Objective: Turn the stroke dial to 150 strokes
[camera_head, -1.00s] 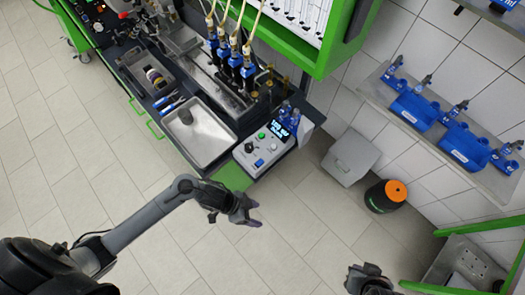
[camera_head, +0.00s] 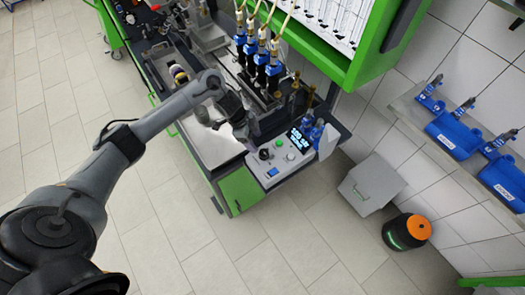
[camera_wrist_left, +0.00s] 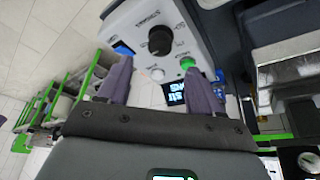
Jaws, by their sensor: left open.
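The stroke dial is a black round knob on the white-grey control box (camera_head: 285,172). In the head view the dial (camera_head: 264,154) sits at the box's left side. In the left wrist view the dial (camera_wrist_left: 160,40) is ahead of the fingers, near the printed label. My left gripper (camera_head: 245,132) is just left of and above the dial in the head view. In the left wrist view its two purple-grey fingers (camera_wrist_left: 158,72) are spread apart, with nothing between them and the dial beyond their tips. The lit display (camera_head: 300,139) is on the box; its text is too small to read surely.
A green button (camera_wrist_left: 187,63) and a blue switch (camera_wrist_left: 123,48) flank the dial on the box. Blue-topped pumps (camera_head: 262,60) stand behind. A grey bin (camera_head: 372,185) stands on the floor at right.

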